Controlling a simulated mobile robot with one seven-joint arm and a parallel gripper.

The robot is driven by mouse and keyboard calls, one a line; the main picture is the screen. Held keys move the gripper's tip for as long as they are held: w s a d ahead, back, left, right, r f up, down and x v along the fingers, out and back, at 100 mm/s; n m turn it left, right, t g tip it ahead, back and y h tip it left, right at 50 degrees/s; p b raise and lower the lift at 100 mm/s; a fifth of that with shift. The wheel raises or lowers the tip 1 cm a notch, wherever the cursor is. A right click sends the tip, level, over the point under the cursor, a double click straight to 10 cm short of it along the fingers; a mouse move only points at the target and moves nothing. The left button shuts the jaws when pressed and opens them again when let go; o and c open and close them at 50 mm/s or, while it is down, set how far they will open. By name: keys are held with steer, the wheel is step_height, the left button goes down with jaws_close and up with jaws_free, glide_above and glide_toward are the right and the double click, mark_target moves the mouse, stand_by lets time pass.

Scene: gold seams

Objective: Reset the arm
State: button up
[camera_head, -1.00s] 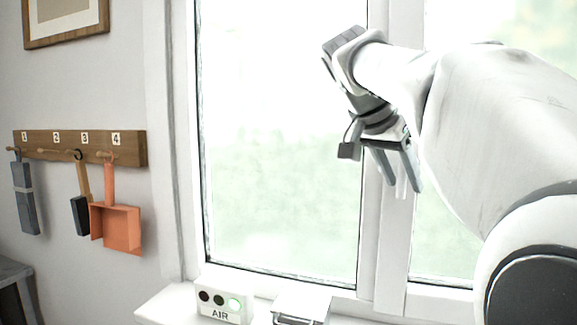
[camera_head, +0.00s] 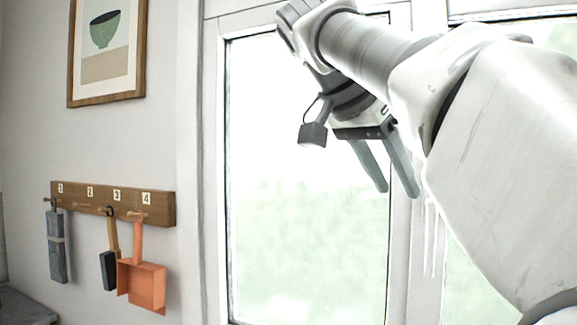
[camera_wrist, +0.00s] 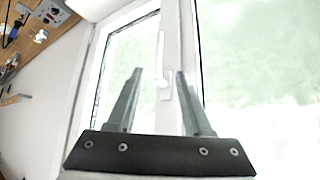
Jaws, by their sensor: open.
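My gripper (camera_head: 398,192) hangs in front of the window in the head view, its two fingers pointing down and a little to the right. The fingers are apart with nothing between them. In the wrist view the gripper (camera_wrist: 158,72) also shows open and empty, with the white window frame and its handle (camera_wrist: 162,80) behind the fingers. My arm comes in from the right of the head view and covers part of the window.
A wooden rack (camera_head: 115,204) numbered 1 to 4 hangs on the left wall. It holds a grey tool (camera_head: 57,245), a dark brush (camera_head: 109,268) and an orange dustpan (camera_head: 142,284). A framed picture (camera_head: 107,50) hangs above. The window glass (camera_head: 300,220) fills the middle.

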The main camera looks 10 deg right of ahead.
steer(key=shift+a, duration=0.1)
stand_by(0.3)
steer(key=s+a+f+n+y+p, duration=0.2)
steer(key=s+f+n, duration=0.2)
steer(key=f, duration=0.4)
steer(key=s+a+f+n+t+y+p, duration=0.1)
steer(key=s+a+f+n+y+p, duration=0.1)
steer(key=f, duration=0.7)
steer(key=s+a+f+n+t+y+p, duration=0.1)
steer(key=s+a+f+n+y+p, duration=0.1)
steer(key=s+f+n, duration=0.4)
step_height(320, 180, down, 3)
steer(key=shift+s+a+n+y+p, duration=0.2)
steer(key=shift+a+n+y+p, duration=0.15)
steer(key=shift+n+y+p, duration=0.3)
